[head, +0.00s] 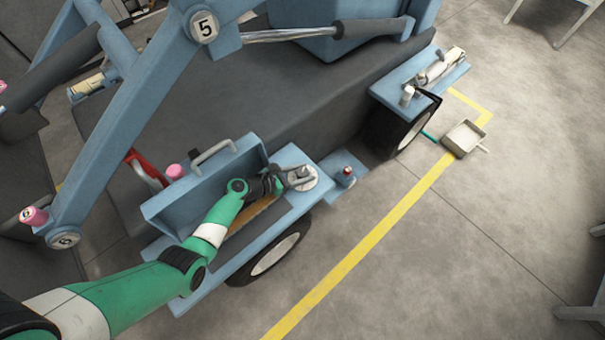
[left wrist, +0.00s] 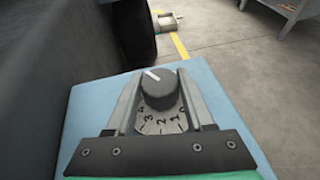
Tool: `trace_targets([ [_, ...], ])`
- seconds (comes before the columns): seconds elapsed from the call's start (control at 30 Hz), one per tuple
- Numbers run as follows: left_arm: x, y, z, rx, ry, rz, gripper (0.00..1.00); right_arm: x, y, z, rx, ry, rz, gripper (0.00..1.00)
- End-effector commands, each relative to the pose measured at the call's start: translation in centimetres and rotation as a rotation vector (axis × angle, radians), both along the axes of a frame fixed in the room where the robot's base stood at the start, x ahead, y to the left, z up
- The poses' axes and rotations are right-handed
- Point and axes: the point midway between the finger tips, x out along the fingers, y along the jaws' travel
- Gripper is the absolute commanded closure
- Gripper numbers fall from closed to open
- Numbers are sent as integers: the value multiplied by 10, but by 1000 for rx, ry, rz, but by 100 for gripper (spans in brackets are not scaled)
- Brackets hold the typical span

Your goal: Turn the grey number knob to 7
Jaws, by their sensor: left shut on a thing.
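The grey number knob (left wrist: 158,90) is in the left wrist view, standing on a pale dial (left wrist: 163,121) on a blue surface. The numbers 1 to 4 show on the near side of the dial; the far side is hidden behind the knob. The knob's white pointer line is on its top, toward the far left. My left gripper (left wrist: 159,92) is shut on the knob, one finger on each side. In the head view my left gripper (head: 286,180) reaches the dial (head: 306,179) on the blue machine. My right gripper is not in view.
A blue tray with a handle (head: 212,151) stands beside my left arm. A wheel (head: 272,254) is below the blue ledge. A small pan (head: 463,138) lies on the floor by the yellow line (head: 375,236). The floor at right is mostly clear.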

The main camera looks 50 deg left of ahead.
Motion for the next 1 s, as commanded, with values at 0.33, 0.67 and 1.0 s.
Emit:
trace_targets([
  [0.33, -1, 0, -1, 0, 2, -68, 100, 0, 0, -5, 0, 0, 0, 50],
  [0.67, -1, 0, -1, 0, 1, -67, 17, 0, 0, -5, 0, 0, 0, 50],
  [1.0, -1, 0, 15, 1, 0, -68, 17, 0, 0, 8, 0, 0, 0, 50],
])
